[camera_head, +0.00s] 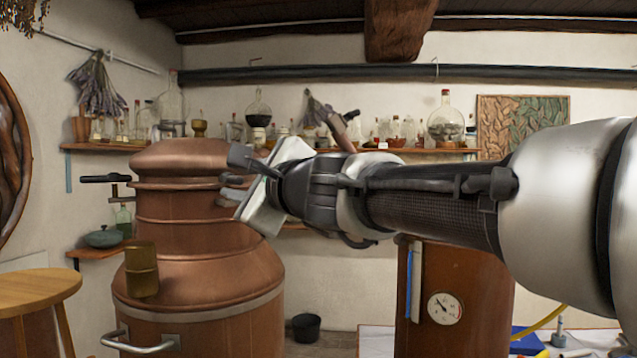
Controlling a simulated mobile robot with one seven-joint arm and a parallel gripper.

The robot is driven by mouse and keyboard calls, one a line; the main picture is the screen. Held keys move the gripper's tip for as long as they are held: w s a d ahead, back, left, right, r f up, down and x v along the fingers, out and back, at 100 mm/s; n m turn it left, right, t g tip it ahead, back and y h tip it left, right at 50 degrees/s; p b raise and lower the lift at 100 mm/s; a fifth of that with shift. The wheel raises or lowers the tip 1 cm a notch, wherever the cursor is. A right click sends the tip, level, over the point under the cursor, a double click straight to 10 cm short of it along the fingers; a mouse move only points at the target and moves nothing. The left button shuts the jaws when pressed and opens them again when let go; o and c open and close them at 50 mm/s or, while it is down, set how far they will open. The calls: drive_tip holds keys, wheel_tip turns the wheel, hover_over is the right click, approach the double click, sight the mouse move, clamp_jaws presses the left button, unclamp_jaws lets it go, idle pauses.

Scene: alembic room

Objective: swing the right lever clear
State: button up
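The copper still (195,240) stands left of centre with its domed lid (185,155) on top. The left lever (103,178) has a black handle and sticks out to the left from the lid's rim. My gripper (236,178) is at the lid's right side, tilted, with its pale hand plate facing the still. Dark finger parts show above and below a small metal piece at the rim. The right lever is mostly hidden by my gripper, so I cannot tell whether the fingers touch it or close on it.
A round wooden stool (38,292) is at the lower left. A copper vessel with a gauge (445,308) stands below my arm. A black bucket (306,327) is on the floor. Shelves with bottles line the wall behind.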

drive_tip(key=shift+x, duration=0.8)
clamp_jaws()
drive_tip(key=shift+d, duration=0.1)
drive_tip(key=w+n+g+y+p, duration=0.1)
drive_tip(key=n+g+p, duration=0.3)
drive_tip(key=g, duration=0.2)
drive_tip(key=w+n+g+y+p, duration=0.2)
drive_tip(key=n+g+p, duration=0.3)
drive_tip(key=g, duration=0.2)
drive_tip(key=w+d+n+g+y+p, duration=0.1)
drive_tip(key=w+n+g+y+p, duration=0.1)
drive_tip(key=n+g+p, duration=0.3)
drive_tip(key=shift+g, duration=1.1)
drive_tip(key=shift+w+n+g, duration=0.15)
drive_tip(key=shift+n+g, duration=0.45)
drive_tip(key=shift+g, duration=0.1)
